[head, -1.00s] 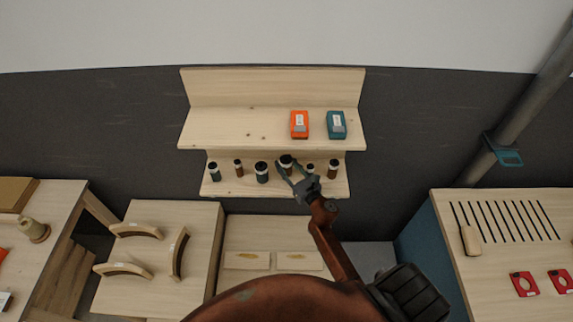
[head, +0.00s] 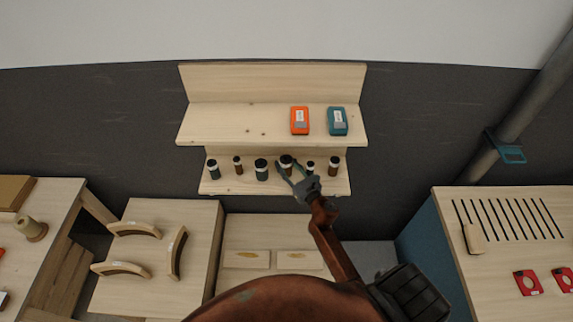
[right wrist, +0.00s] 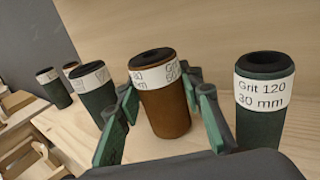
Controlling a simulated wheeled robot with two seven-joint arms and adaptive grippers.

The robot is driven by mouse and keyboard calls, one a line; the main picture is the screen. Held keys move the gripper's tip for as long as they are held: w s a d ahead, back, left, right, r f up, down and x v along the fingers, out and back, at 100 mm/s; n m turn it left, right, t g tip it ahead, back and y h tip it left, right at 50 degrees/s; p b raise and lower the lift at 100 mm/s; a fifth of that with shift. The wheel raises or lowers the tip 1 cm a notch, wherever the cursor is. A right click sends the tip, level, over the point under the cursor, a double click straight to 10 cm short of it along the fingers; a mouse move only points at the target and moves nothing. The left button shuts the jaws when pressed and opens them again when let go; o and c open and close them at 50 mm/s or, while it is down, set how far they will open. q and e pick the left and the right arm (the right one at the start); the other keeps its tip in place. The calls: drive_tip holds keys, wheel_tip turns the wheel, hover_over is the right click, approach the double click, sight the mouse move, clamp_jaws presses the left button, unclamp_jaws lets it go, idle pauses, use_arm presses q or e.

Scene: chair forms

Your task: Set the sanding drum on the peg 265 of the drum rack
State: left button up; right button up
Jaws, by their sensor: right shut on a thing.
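The drum rack (head: 225,189) is the light wooden lower ledge in the head view, with several sanding drums standing in a row. My right gripper (head: 292,171) is at the ledge, its fingers around a brown sanding drum (head: 286,162) with a white label band. In the right wrist view this brown drum (right wrist: 162,100) stands upright between the green-padded fingers, its label only partly legible. The fingers hide part of it, and I cannot tell whether its base touches the ledge. Peg markings, including 265, are not legible. My left gripper is not in view.
A green drum labelled Grit 120, 30 mm (right wrist: 262,100) stands close right of the held one. A green drum (head: 262,170) stands close left. An orange box (head: 300,120) and a teal box (head: 338,121) lie on the shelf above. Curved wooden parts (head: 135,229) lie below left.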

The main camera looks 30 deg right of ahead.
drive_tip(key=shift+f, duration=0.1)
drive_tip(key=o, duration=1.5)
drive_tip(key=s, duration=1.2)
drive_tip(key=shift+d, duration=0.15)
drive_tip(key=shift+s+d, duration=0.1)
